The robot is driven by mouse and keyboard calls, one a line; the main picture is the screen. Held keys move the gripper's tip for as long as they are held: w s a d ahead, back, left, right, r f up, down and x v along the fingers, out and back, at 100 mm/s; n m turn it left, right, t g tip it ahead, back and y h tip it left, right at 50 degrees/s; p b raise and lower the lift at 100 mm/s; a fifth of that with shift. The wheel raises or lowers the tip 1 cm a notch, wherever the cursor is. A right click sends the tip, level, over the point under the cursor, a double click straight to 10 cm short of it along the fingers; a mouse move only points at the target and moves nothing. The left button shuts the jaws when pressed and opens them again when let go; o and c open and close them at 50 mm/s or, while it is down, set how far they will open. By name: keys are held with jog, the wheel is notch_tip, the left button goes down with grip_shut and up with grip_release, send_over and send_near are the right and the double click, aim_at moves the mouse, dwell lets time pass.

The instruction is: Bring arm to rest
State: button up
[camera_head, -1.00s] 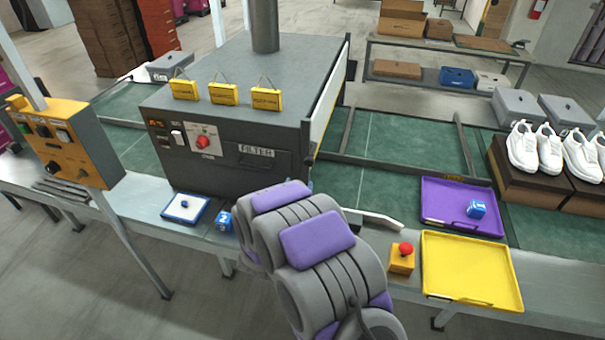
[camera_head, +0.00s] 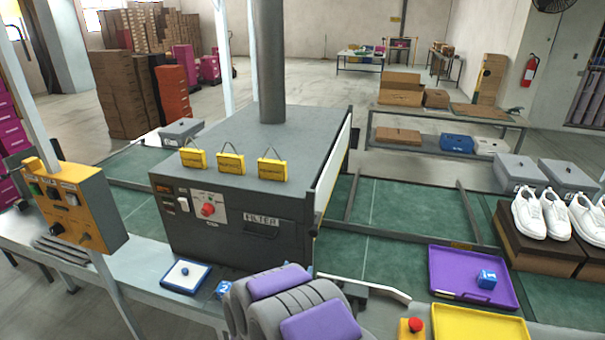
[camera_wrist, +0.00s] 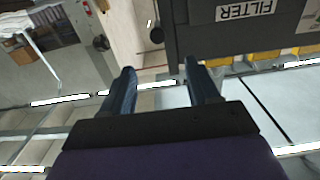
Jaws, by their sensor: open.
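My arm, grey with purple pads, rises from the bottom middle of the head view and hides my gripper there. In the wrist view my gripper (camera_wrist: 158,90) shows two dark blue fingers spread apart with nothing between them. The grey filter machine (camera_head: 240,225) stands on the line just beyond my arm. Its FILTER label and a corner of the machine (camera_wrist: 200,28) show at the top right of the wrist view, beyond the fingers.
A yellow tray (camera_head: 480,325) and a red button (camera_head: 415,325) lie nearer. White shoes (camera_head: 540,214) stand at right.

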jog(key=s+r+n+g+y, duration=0.2)
jog(key=s+r+g+y, duration=0.4)
jog(key=s+g+y, duration=0.35)
jog(key=s+d+r+g+h, duration=0.1)
jog(key=s+d+g, duration=0.2)
jog(key=s, duration=0.8)
jog(key=s+d+r+g+h, duration=0.2)
jog(key=s+d+g, duration=0.1)
jog(key=s+d, duration=0.5)
jog(key=s+d+r+n+g+h, duration=0.1)
jog(key=s+d, duration=0.5)
jog(key=s, duration=0.8)
jog(key=shift+s+r+g+h, duration=0.15)
jog(key=shift+r+g+h, duration=0.4)
jog(key=shift+g, duration=0.7)
